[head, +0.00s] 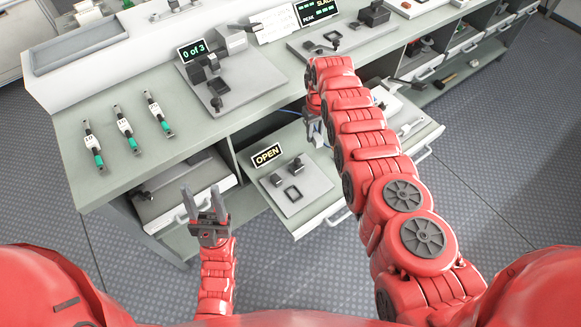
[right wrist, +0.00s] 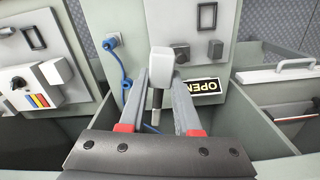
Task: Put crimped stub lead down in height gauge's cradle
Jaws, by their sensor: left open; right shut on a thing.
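My right gripper (right wrist: 161,84) is shut on a piece with a light grey block top (right wrist: 168,62) and a dark stem; I cannot tell whether this is the crimped stub lead. In the head view the right gripper (head: 315,132) is mostly hidden by my right arm, over the open drawer. My left gripper (head: 207,205) is open and empty, in front of the bench. Several grey fixtures with dark blocks stand about, among them a plate (head: 295,190) with an OPEN display in the drawer. I cannot tell which one is the height gauge, and no cradle is clearly identifiable.
A fixture with a "0 of 3" display (head: 192,51) stands on the bench. Three white-tagged pieces with green ends (head: 127,130) lie in a row at the bench's left. A blue cable (right wrist: 125,80) runs from a socket beside the right gripper. Drawer walls surround that area.

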